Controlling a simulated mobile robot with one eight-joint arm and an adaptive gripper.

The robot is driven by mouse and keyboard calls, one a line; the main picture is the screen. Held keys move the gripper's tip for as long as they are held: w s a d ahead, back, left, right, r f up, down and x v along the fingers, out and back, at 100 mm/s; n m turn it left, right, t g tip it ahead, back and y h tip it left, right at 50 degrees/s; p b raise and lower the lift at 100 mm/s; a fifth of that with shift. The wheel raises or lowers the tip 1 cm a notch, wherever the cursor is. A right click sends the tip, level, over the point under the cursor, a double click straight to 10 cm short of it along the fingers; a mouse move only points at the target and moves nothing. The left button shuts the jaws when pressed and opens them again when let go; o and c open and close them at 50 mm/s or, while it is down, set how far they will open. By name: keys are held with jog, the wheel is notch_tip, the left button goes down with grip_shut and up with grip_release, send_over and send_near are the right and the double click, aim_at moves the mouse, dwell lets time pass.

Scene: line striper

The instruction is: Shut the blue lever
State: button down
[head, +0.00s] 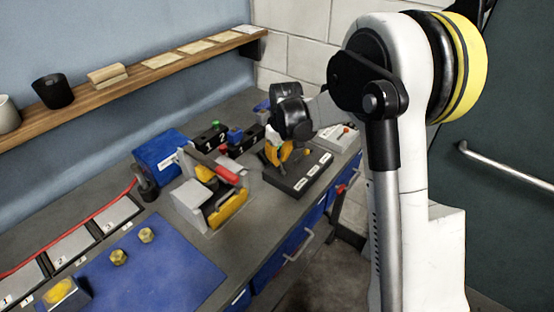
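My gripper (280,150) is at the far end of my arm, pointing down over the workbench, above or beside a dark block with white labels (305,178). Its fingertips are small and mixed with yellow and white parts, so I cannot tell whether they are open or shut. No blue lever shows clearly. A small blue piece (235,132) sits on a black block marked 2, left of my gripper. Another blue shape (262,106) is partly hidden behind my gripper. I cannot tell whether either is the lever, or its position.
A grey fixture with a red handle and yellow parts (228,174) stands left of my gripper, beside a blue box (160,155). A blue mat (150,272) holds small brass-coloured pieces. A wooden shelf (130,82) runs above. A light box with a red-tipped lever (340,138) stands right.

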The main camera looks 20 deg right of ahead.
jog(key=t+y+b, duration=0.1)
jog(key=s+d+t, duration=0.1)
jog(key=t+y+b, duration=0.1)
jog(key=shift+s+d+t+y+b, duration=0.25)
jog(key=shift+s+t+y+b, duration=0.05)
jog(key=shift+s+t+b, duration=0.1)
jog(key=t+b, duration=0.1)
jog(key=s+t+y+b, duration=0.1)
jog(key=b, duration=0.1)
jog(key=d+t+y+b, duration=0.1)
jog(key=shift+s+d+f+m, duration=0.1)
jog(key=shift+s+f+m, duration=0.15)
jog(key=shift+m, duration=0.05)
jog(key=shift+s+d+t+y+b, duration=0.2)
jog(key=shift+t+y+b, duration=0.4)
jog(key=shift+b, duration=0.5)
jog(key=shift+s+a, duration=0.1)
jog(key=shift+s, duration=0.05)
jog(key=c, duration=1.4)
grip_release()
jog(key=v, duration=1.2)
jog(key=shift+s, duration=0.15)
